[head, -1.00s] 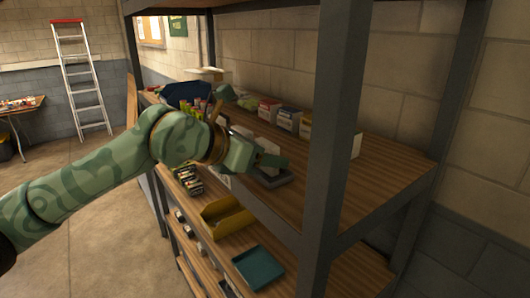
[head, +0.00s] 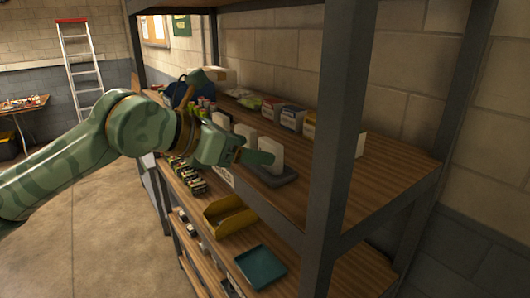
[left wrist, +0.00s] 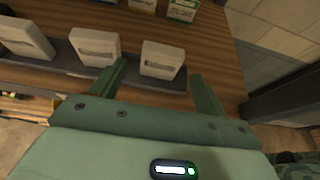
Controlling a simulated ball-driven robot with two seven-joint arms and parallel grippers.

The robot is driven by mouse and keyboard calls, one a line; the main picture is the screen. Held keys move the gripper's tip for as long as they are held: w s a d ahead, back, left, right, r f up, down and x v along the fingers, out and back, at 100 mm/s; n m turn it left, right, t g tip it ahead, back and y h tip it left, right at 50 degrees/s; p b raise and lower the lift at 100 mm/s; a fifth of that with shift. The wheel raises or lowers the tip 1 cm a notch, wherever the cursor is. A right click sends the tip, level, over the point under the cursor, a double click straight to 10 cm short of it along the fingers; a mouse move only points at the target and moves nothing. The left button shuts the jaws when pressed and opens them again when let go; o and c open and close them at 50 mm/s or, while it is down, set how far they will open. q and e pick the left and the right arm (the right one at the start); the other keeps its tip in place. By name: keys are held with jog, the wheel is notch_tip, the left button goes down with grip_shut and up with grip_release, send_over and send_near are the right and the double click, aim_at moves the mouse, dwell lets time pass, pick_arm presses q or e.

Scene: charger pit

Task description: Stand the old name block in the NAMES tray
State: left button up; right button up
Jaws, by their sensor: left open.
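My left gripper (head: 254,154) is open by the upper shelf's front edge. In the left wrist view its fingers (left wrist: 158,70) point at a pale name block (left wrist: 163,59), one to each side of it with gaps. That block (head: 271,152) stands upright at the near end of the dark NAMES tray (head: 282,181), whose rim also shows in the left wrist view (left wrist: 125,78). A second pale block (left wrist: 95,46) stands left of it, and a third (left wrist: 25,39) looks tilted there. Which one is the old block I cannot tell. My right gripper is not in view.
Small boxes (head: 292,118) line the back of the upper shelf. A grey post (head: 334,125) rises just right of the tray. Below are a yellow bin (head: 230,216) and a teal tray (head: 260,267). The floor at left is clear.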

pick_arm(q)
jog(key=v, duration=0.6)
jog(key=shift+a, duration=0.15)
jog(key=shift+s+r, duration=0.1)
